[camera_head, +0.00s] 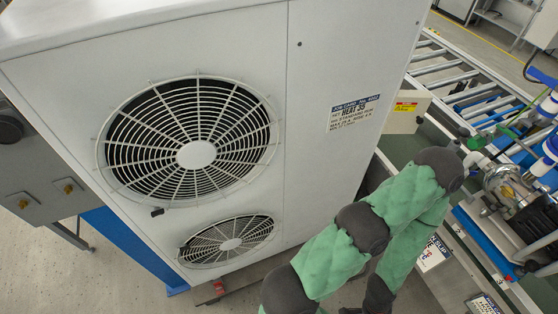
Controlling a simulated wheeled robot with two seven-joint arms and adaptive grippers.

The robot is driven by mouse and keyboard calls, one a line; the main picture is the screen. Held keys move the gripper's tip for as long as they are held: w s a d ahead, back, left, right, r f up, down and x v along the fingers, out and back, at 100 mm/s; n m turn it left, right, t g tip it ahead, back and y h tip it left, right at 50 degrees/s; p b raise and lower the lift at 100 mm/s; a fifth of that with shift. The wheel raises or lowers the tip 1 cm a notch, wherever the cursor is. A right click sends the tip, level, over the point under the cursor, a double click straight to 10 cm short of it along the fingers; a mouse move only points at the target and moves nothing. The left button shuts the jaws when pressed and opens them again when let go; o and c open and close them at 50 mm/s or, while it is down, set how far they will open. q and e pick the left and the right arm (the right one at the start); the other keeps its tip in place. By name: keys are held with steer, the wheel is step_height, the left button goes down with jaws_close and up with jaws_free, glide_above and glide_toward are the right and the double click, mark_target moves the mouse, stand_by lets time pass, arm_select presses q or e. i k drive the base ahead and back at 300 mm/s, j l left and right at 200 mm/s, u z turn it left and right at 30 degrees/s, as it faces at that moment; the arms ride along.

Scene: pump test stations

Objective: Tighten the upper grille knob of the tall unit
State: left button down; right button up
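The tall unit (330,180) is a large pale grey cabinet that fills the left and middle of the view. Its upper round grille (240,130) and a smaller lower grille (205,246) are on its front face. A small black knob (157,212) sits at the lower left rim of the upper grille. I cannot tell how tight it is. A dark dot (299,43) shows higher up on the panel. A green padded arm of mine crosses the lower right, bent at its elbow. Neither gripper shows.
A label (354,113) is on the unit's front. On the right are a roller conveyor (446,72) and a pump station (510,185) with pipes and hoses. A grey box with brass fittings (40,180) stands left. Open floor (110,285) shows at lower left.

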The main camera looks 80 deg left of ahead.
mark_target(158, 211)
steer(key=u, duration=0.95)
steer(key=l+u, duration=0.1)
steer(key=u, duration=0.4)
steer(key=k+u, duration=0.1)
steer(key=u, duration=1.35)
steer(key=k+j, duration=0.05)
